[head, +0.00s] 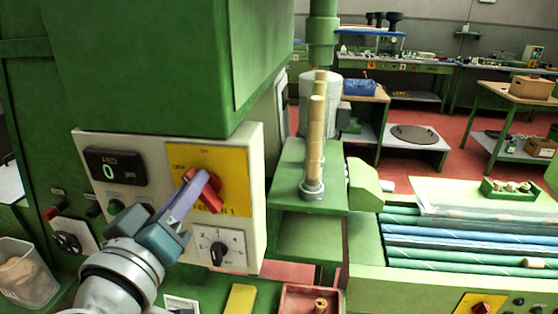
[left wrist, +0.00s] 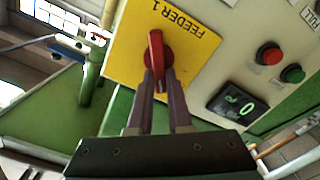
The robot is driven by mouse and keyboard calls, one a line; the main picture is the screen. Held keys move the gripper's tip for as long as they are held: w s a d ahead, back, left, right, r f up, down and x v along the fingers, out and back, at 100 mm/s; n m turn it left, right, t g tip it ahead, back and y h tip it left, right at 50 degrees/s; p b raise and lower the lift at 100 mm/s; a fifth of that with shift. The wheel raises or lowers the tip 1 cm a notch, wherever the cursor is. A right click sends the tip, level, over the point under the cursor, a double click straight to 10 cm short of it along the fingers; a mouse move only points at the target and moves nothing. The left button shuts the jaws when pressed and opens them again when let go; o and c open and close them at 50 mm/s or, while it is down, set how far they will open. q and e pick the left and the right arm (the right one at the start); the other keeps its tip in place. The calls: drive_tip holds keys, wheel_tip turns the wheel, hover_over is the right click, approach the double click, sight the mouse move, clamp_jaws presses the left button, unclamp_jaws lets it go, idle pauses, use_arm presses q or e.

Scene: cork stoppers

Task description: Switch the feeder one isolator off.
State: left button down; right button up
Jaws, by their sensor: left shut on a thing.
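The feeder one isolator is a red rotary handle (head: 209,193) on a yellow plate (head: 236,170), set in a cream panel on the green machine. In the left wrist view the plate (left wrist: 125,45) reads "FEEDER 1" upside down, and the red handle (left wrist: 155,48) stands between my fingers. My left gripper (head: 194,182) is shut on the handle, with one finger on each side of it, as the left wrist view (left wrist: 159,78) also shows. The handle sits at a slant to the plate's edges. The fingers hide part of it, and I cannot tell which mark it points to. My right gripper is not in view.
A black selector dial (head: 218,252) sits below the yellow plate. A column of corks (head: 316,130) rises to the right. A clear bin (head: 24,272) stands at lower left, and a red tray (head: 308,296) is below.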

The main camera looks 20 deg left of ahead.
use_arm(q)
drive_tip(key=n+b, duration=0.1)
drive_tip(key=n, duration=0.2)
drive_tip(key=f+n+b, duration=0.1)
drive_tip(key=n, duration=0.3)
drive_tip(key=n+b, duration=0.1)
drive_tip(key=n, duration=0.3)
drive_tip(key=shift+s+a+f, duration=0.1)
drive_tip(key=shift+a+f, duration=0.15)
drive_tip(key=shift+a, duration=0.15)
drive_tip(key=shift+n, duration=0.3)
drive_tip(key=c, duration=0.8)
unclamp_jaws()
drive_tip(key=shift+c, duration=0.2)
